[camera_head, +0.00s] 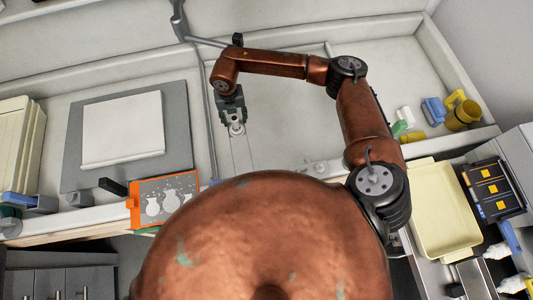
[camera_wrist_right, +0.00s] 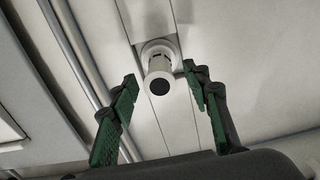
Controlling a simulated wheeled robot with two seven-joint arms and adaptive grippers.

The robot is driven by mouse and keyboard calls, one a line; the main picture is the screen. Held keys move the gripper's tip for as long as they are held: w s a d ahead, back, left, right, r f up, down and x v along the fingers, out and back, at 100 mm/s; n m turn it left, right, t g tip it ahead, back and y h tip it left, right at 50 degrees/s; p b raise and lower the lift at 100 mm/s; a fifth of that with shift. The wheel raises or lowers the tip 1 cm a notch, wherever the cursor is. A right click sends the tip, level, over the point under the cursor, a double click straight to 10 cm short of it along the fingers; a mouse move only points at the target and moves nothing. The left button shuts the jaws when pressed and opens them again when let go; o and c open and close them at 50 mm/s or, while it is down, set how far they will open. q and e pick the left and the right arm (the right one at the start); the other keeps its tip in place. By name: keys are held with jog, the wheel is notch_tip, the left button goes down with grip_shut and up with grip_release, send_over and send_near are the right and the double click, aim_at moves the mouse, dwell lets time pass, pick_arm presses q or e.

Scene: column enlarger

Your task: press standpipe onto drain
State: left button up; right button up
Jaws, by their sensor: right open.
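The standpipe (camera_wrist_right: 158,84) is a short pale cylinder with a dark round opening at its top end. It stands at a pale round drain ring (camera_wrist_right: 159,47) in the sink floor; I cannot tell how deep it sits. My right gripper (camera_wrist_right: 160,78) is open, its two green-padded fingers on either side of the standpipe with gaps showing. In the head view my right gripper (camera_head: 231,105) reaches down into the sink, and the standpipe (camera_head: 236,129) shows just below it. My left gripper is not in view.
The pale sink (camera_head: 290,120) is mostly clear around the gripper. A grey mat with a white slab (camera_head: 122,130) lies left.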

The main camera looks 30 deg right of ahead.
jog(key=shift+r, duration=0.2)
dwell(0.5)
jog(key=shift+r+p, duration=2.45)
jog(key=shift+r, duration=1.4)
notch_tip(320, 180, up, 12)
jog(key=shift+f, duration=0.1)
